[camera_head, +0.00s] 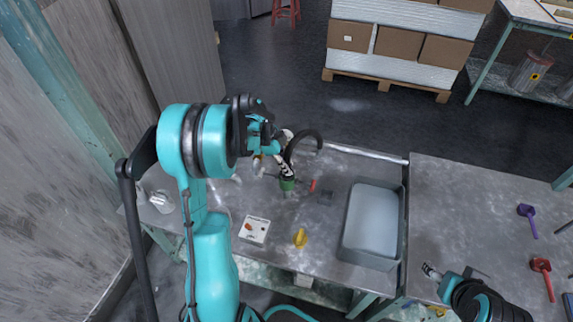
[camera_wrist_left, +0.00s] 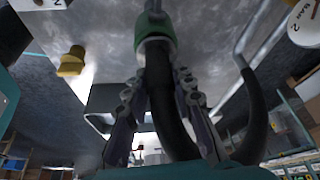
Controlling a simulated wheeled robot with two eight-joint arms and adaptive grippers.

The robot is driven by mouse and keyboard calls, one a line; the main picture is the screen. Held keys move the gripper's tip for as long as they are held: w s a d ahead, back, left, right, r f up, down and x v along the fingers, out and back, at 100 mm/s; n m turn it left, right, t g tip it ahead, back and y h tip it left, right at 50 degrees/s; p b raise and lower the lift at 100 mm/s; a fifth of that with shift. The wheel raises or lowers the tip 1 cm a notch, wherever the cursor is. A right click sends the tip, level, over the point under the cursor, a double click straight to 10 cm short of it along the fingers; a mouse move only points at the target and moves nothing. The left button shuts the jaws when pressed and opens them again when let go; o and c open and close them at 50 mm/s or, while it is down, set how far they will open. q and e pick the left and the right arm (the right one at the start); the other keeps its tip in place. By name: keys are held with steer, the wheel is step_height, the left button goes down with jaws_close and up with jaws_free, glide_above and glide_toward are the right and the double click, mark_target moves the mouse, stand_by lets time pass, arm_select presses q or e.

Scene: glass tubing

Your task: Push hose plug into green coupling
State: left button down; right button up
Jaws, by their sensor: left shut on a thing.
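The green coupling (camera_head: 287,184) stands near the back of the grey workbench. It also shows at the top of the left wrist view (camera_wrist_left: 155,36). The black hose (camera_head: 303,139) arches up and over to the right of my left gripper (camera_head: 284,168). In the left wrist view, the hose (camera_wrist_left: 166,105) runs between the two fingers, and its end meets the coupling's rim. My left gripper is shut on the hose, just above the coupling. How deep the plug sits is hidden. My right gripper (camera_head: 431,271) is over the right bench, far from the coupling; its jaw opening is unclear.
A grey bin (camera_head: 348,240) stands right of the coupling. A white button box (camera_head: 254,229), a yellow part (camera_head: 300,238) and a small red part (camera_head: 312,186) lie nearby. A purple tool (camera_head: 528,213) and a red tool (camera_head: 541,267) lie on the right bench (camera_head: 450,200).

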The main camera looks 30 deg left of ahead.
arm_select(q)
steer(key=shift+f+b, duration=0.4)
steer(key=shift+f, duration=0.15)
steer(key=c, duration=1.2)
jaws_free()
steer(key=shift+r, duration=0.1)
steer(key=v, duration=1.2)
steer(key=s+d+r+n+t+y, duration=0.1)
steer(key=s+d+r+n, duration=0.15)
steer(key=d, duration=0.35)
steer(key=s+d+r+n+t+y, duration=0.1)
steer(key=s+d+r+n+y, duration=0.1)
steer(key=s+d+n, duration=0.3)
steer(key=s+d+f+n+t+y, duration=0.1)
steer(key=s+d+f+n+t, duration=0.1)
steer(key=s+d+n, duration=0.3)
steer(key=s+d+t, duration=0.1)
steer(key=s+d, duration=0.2)
steer(key=s, duration=0.1)
steer(key=shift+d, duration=0.3)
